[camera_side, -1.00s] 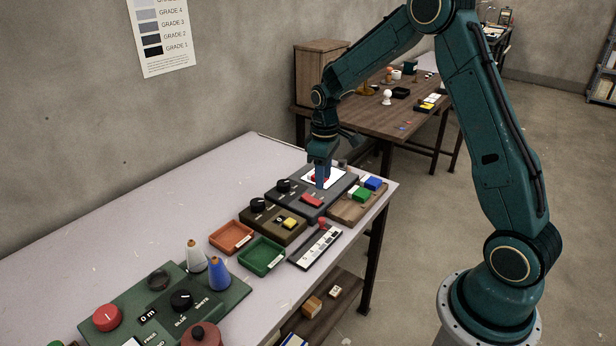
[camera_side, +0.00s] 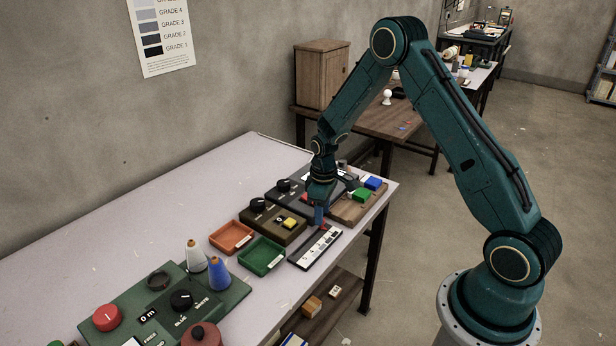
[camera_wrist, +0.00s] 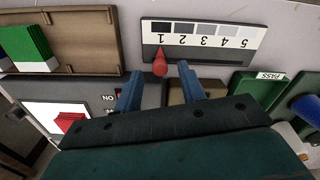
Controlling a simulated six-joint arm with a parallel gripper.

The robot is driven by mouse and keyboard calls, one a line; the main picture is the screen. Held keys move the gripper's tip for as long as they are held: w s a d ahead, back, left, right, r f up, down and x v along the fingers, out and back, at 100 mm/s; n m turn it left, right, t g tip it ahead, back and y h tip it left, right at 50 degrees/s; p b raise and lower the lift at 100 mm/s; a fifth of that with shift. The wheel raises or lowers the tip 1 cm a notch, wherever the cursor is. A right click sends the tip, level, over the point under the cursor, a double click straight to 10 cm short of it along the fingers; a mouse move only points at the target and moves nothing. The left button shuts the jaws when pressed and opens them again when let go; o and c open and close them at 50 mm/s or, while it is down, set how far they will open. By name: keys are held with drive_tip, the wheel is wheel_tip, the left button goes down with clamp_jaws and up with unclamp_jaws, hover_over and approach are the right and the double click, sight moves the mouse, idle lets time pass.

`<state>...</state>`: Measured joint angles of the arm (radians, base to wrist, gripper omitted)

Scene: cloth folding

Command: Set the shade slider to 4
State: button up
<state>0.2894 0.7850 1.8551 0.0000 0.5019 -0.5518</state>
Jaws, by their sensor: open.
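The shade slider is a narrow dark-and-white plate (camera_side: 315,248) near the table's front edge in the side view. In the wrist view its scale (camera_wrist: 210,40) shows upside down, numbered 1 to 5 from left to right, with swatches from dark to white. Its red knob (camera_wrist: 160,63) stands at the 1. My gripper (camera_wrist: 161,87) is open and empty. The knob lies between the lines of the two blue fingers, slightly beyond their tips. In the side view my gripper (camera_side: 320,217) is over the slider's far end and largely hides the knob.
A wooden tray (camera_side: 350,210) with green and blue blocks lies beyond the slider. A dark box with a yellow button (camera_side: 272,222) and green (camera_side: 261,256) and orange (camera_side: 231,237) trays stand close by. A grade chart (camera_side: 162,40) hangs on the wall.

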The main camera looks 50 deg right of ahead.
drive_tip(key=shift+f, duration=0.85)
drive_tip(key=shift+c, duration=0.4)
clamp_jaws()
hover_over(302, 247)
drive_tip(key=shift+o, duration=0.4)
unclamp_jaws()
